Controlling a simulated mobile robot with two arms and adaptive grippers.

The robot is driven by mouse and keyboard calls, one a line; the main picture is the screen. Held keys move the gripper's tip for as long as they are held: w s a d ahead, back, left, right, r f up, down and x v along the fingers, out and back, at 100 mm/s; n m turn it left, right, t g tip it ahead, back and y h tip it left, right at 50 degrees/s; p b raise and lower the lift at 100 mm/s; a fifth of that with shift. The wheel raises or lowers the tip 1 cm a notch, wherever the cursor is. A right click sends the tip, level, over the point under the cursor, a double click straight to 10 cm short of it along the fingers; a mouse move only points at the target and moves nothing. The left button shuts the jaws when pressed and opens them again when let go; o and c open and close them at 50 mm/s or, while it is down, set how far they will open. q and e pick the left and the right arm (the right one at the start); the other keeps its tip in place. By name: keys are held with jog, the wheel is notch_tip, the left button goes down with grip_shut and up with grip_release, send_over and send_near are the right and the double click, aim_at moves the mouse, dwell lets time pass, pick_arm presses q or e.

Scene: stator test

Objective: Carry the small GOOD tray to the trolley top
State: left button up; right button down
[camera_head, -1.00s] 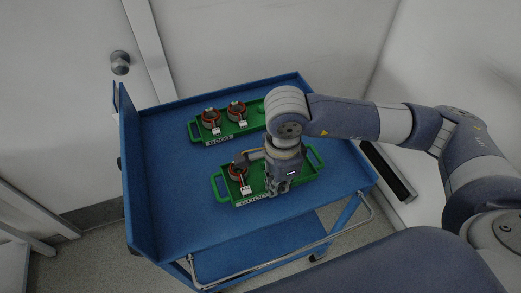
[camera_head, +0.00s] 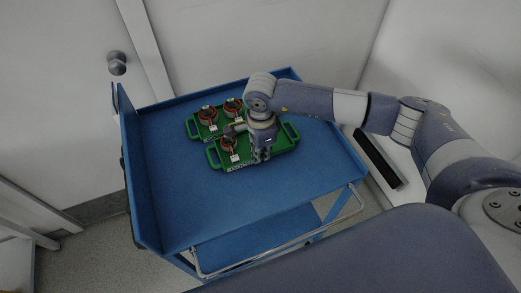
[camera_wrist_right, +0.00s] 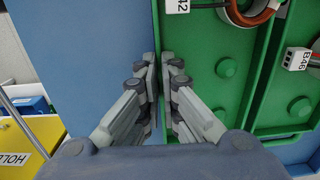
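The near green tray (camera_head: 284,144) sits on the blue trolley top (camera_head: 250,205), close against a second green tray (camera_head: 191,128) behind it. Its front label is too small to read surely now. One copper-wound stator (camera_head: 229,146) stands in its left part. My right gripper (camera_head: 260,158) is over the near tray's front side. In the wrist view my right gripper (camera_wrist_right: 160,70) has its fingers closed together on the edge wall of the near tray (camera_wrist_right: 212,85). The second tray (camera_wrist_right: 280,105) shows beyond. My left gripper is in neither view.
Two more stators (camera_head: 208,115) (camera_head: 233,106) stand in the far tray. The trolley has a raised left wall (camera_head: 138,180) and a low back rim. The front of its top is clear. A yellow bin (camera_wrist_right: 22,145) shows at lower left in the wrist view.

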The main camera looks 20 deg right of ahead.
jog(key=shift+f, duration=0.15)
jog(key=c, duration=1.8)
grip_release()
jog(key=shift+f, duration=0.1)
jog(key=shift+r, duration=0.35)
notch_tip(320, 180, up, 12)
jog(key=b, duration=0.2)
jog(key=shift+s+f+b, duration=0.15)
jog(key=shift+f+b, duration=0.1)
jog(key=shift+b, duration=0.05)
